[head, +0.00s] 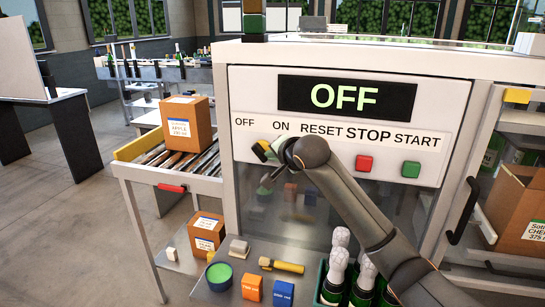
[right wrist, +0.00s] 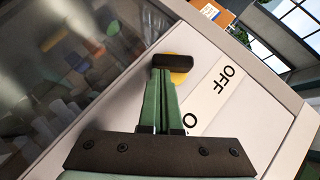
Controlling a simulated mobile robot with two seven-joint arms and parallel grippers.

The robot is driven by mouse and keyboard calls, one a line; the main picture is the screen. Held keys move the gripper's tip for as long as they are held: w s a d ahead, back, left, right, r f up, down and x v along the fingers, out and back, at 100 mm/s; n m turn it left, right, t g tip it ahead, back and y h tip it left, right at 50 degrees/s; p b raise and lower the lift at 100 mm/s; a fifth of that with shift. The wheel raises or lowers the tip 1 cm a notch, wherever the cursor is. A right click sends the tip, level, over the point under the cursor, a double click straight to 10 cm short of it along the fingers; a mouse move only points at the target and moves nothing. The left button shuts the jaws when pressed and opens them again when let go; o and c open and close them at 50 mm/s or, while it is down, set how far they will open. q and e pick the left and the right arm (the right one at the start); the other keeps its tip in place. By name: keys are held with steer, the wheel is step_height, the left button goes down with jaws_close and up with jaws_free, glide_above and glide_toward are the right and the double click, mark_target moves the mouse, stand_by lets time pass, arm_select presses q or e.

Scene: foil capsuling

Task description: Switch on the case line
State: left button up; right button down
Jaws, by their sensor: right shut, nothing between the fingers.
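The case line's control panel (head: 440,130) has a dark display (head: 347,96) that reads OFF in green. A selector switch (head: 260,150) with a black handle and yellow base sits below the OFF and ON labels; it also shows in the right wrist view (right wrist: 178,63). My right gripper (head: 272,152) is in front of the panel at this switch. In the right wrist view its green fingers (right wrist: 161,72) are shut with nothing between them, their tips at the black handle. I cannot tell whether they touch it. My left gripper is not in view.
A red button (head: 364,163) is under STOP and a green button (head: 411,169) under START. My wrist covers the area under RESET. A carton (head: 186,128) rests on the left roller conveyor.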

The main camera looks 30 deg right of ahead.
steer(key=shift+f+b, duration=0.15)
steer(key=shift+b, duration=0.25)
steer(key=shift+m+t, duration=0.3)
steer(key=shift+f+b, duration=0.1)
steer(key=shift+b, duration=0.5)
